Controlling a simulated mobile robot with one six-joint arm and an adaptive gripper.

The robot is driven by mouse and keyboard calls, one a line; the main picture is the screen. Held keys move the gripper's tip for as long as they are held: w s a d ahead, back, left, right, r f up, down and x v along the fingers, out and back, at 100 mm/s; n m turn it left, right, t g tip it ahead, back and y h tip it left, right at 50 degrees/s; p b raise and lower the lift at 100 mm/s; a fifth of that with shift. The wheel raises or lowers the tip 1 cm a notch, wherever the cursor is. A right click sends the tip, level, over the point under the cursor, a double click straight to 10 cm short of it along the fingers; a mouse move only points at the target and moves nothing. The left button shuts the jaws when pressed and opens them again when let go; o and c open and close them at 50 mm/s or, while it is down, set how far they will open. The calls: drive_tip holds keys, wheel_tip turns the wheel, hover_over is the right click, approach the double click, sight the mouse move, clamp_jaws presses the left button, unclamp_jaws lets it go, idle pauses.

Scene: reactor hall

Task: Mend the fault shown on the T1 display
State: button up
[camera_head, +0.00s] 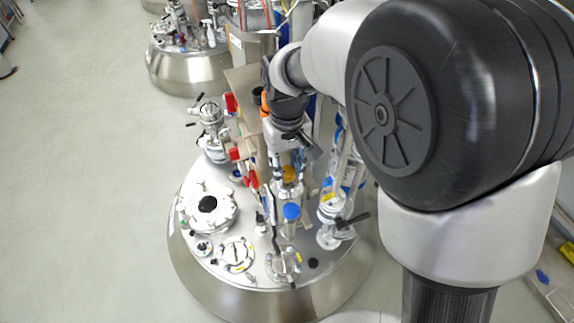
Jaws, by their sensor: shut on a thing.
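The reactor (190,265) is a round steel vessel in the middle of the camera_head view, its lid crowded with fittings. My gripper (286,158) points down over the back right part of the lid, among glass and tubing. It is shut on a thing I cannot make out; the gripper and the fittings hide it. Red-handled valves (234,154) stand on a manifold just left of my gripper. A blue-capped fitting (291,212) stands in front of and below it. I cannot make out a T1 display or its reading.
A black-handled valve (340,222) stands at the lid's right edge, and a clamped valve fitting (212,118) at the back left. A round flange cover (207,205) lies on the left. A second vessel (185,70) stands behind. The floor at left is clear.

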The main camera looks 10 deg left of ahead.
sight(287, 171)
idle(0.4)
drive_tip(key=o, duration=1.1)
drive_tip(key=shift+r, duration=0.1)
wheel_tip(287, 171, up, 12)
drive_tip(key=shift+f, duration=0.1)
